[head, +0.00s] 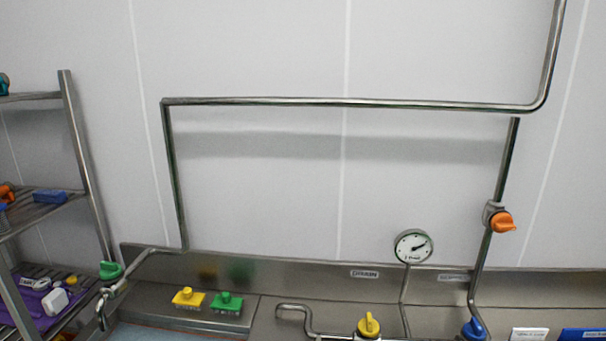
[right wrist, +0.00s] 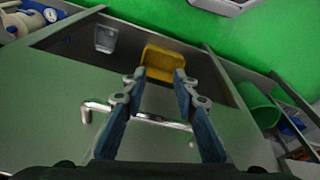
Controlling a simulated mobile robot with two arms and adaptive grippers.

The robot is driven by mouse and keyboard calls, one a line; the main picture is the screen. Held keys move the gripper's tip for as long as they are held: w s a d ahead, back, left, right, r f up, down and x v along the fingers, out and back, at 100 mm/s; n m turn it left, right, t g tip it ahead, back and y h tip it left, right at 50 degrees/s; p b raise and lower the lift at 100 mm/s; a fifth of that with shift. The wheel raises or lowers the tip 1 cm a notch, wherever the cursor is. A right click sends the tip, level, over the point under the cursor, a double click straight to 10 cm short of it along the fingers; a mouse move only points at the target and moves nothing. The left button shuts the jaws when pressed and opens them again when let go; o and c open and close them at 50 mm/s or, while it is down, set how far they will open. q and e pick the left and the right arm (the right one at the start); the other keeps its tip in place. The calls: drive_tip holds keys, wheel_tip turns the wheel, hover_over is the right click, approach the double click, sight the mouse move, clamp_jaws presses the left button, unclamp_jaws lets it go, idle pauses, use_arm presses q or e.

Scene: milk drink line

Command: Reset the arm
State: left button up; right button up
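Neither of my grippers is in the head view. In the right wrist view my right gripper (right wrist: 159,77) has its two dark blue fingers well apart. A yellow block-like thing (right wrist: 160,62) shows between and beyond the fingertips. It appears to be behind them, and I see no clear grip on it. My left gripper is not seen in either view.
The right wrist view has a grey panel with a metal bar handle (right wrist: 140,117) and a green bin (right wrist: 262,104).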

drive_tip(key=s+d+f+b, duration=0.1)
drive_tip(key=s+f+b, duration=0.1)
drive_tip(key=s+f, duration=0.4)
drive_tip(key=s+d+f+g+b, duration=0.1)
drive_tip(key=s+f, duration=0.6)
drive_tip(key=f, duration=0.6)
drive_tip(key=s+d+f+b, duration=0.1)
drive_tip(key=s+f+b, duration=0.1)
drive_tip(key=s+f, duration=0.4)
wheel_tip(320, 180, down, 4)
drive_tip(key=shift+s+d+f+g+b, duration=0.15)
drive_tip(key=shift+s+d+g+b, duration=0.05)
drive_tip(key=shift+g+b, duration=0.15)
